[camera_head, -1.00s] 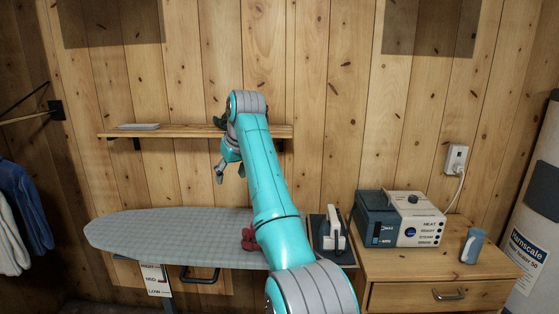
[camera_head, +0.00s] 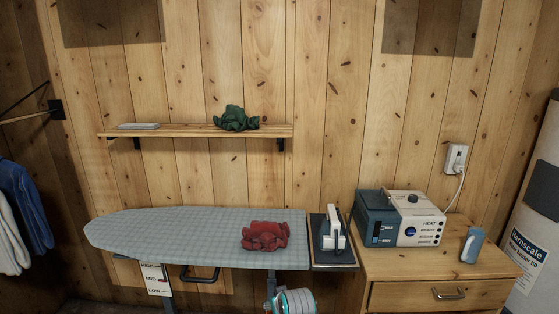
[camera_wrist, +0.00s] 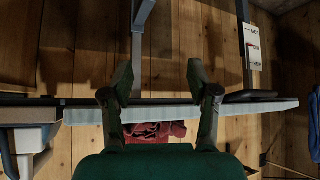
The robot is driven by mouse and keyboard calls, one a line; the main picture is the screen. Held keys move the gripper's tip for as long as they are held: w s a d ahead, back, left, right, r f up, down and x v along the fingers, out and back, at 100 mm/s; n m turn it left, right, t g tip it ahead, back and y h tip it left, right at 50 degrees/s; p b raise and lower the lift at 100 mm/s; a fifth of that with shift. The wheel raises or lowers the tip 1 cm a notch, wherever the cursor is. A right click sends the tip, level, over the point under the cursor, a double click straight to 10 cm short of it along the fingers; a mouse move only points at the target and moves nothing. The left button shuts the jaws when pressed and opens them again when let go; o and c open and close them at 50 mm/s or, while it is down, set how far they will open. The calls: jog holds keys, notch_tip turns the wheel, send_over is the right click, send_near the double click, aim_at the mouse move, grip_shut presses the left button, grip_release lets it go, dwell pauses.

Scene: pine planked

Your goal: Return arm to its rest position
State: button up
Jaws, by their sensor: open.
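My arm is mostly out of the head view; only a teal and grey piece of it (camera_head: 294,302) shows at the bottom edge, below the ironing board (camera_head: 165,235). My gripper (camera_wrist: 160,75) shows in the wrist view with its two dark green fingers spread and nothing between them. The wrist view is upside down. It faces the front edge of the ironing board (camera_wrist: 240,108), with a red cloth (camera_wrist: 150,131) showing past that edge. The gap between the fingers and the board is hard to judge.
The red cloth lies crumpled on the board (camera_head: 266,237). An iron (camera_head: 332,230) stands on its rest at the right end. A steam station (camera_head: 400,218) and blue-grey cup (camera_head: 472,246) stand on the cabinet. A green cloth (camera_head: 236,119) lies on the wall shelf (camera_head: 185,131).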

jog(key=s+d+f+m+t, duration=0.1)
jog(key=s+d+f, duration=0.35)
jog(key=s, duration=0.35)
jog(key=s+d+f+t+h, duration=0.1)
jog(key=s+d+f, duration=0.2)
jog(key=s+f, duration=0.35)
jog(key=s+d+f+m, duration=0.1)
jog(key=s+d+f, duration=0.25)
jog(key=s, duration=0.65)
jog(key=s+d+r+m+t, duration=0.1)
jog(key=s+d, duration=0.2)
jog(key=s, duration=0.5)
jog(key=s+d+r+t, duration=0.1)
jog(key=s+d, duration=0.1)
jog(key=s, duration=0.7)
jog(key=s+d+r+m+t+h, duration=0.1)
jog(key=s+d+r+t+h, duration=0.1)
jog(key=s+r, duration=1.8)
jog(key=shift+s+d+r+t, duration=0.35)
jog(key=shift+s+d, duration=0.35)
jog(key=shift+s, duration=0.2)
